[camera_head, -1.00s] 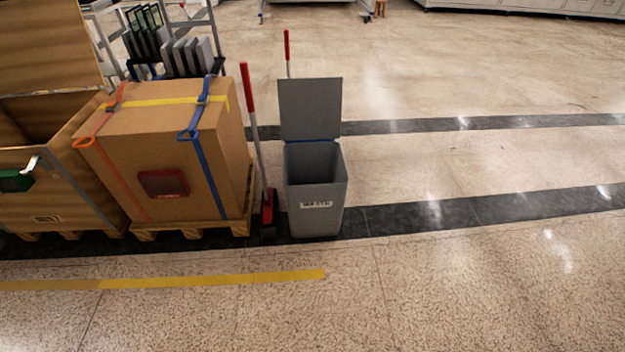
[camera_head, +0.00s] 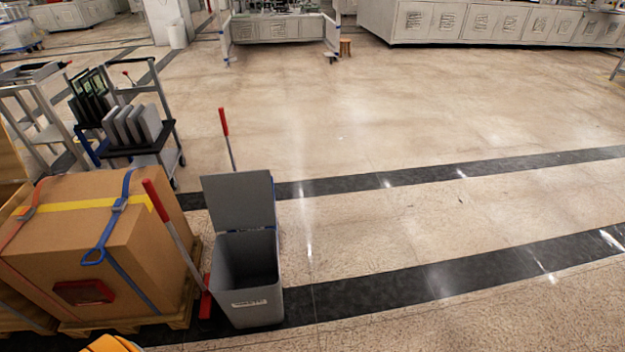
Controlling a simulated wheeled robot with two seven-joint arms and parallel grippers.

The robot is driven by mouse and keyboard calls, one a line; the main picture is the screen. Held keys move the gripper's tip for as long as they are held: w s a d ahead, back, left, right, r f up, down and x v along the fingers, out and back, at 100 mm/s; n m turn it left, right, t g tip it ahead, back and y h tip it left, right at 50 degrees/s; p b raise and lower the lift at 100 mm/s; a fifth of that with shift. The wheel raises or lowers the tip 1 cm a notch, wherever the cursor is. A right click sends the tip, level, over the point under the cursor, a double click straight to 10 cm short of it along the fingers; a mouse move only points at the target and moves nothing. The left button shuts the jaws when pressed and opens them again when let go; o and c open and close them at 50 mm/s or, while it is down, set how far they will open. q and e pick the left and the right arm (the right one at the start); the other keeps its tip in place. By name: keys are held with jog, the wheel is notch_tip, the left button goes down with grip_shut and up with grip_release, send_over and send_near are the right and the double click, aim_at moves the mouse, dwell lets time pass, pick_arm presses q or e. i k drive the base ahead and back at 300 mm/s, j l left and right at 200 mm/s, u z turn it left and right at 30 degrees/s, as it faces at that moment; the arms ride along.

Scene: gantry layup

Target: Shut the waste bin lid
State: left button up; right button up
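The grey waste bin (camera_head: 250,304) stands upright on the floor at the lower left of the middle, with a small label on its front. Its lid (camera_head: 239,202) is open, standing up from the back rim, and the dark inside of the bin shows. Neither of my grippers shows in the head view.
Left of the bin stand a red-handled broom (camera_head: 173,230) and a strapped cardboard box (camera_head: 86,232) on a pallet (camera_head: 179,319). A cart (camera_head: 165,139) with dark and grey panels is behind the box. The floor (camera_head: 420,215) right of the bin is clear.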

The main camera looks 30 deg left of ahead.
aim_at(244, 199)
jog(key=i+l+u, duration=0.1)
jog(key=i, duration=0.45)
jog(key=i+l+u, duration=0.1)
jog(key=i, duration=0.45)
jog(key=i+l, duration=0.3)
jog(key=i, duration=0.25)
jog(key=i+j+u, duration=0.1)
jog(key=i+u, duration=0.2)
jog(key=u, duration=0.15)
jog(key=i+u, duration=0.25)
jog(key=u, duration=0.2)
jog(key=i+l+u, duration=0.15)
jog(key=u, duration=0.3)
jog(key=i+l+u, duration=0.25)
jog(key=u, duration=0.2)
jog(key=i+l, duration=0.05)
jog(key=i, duration=0.05)
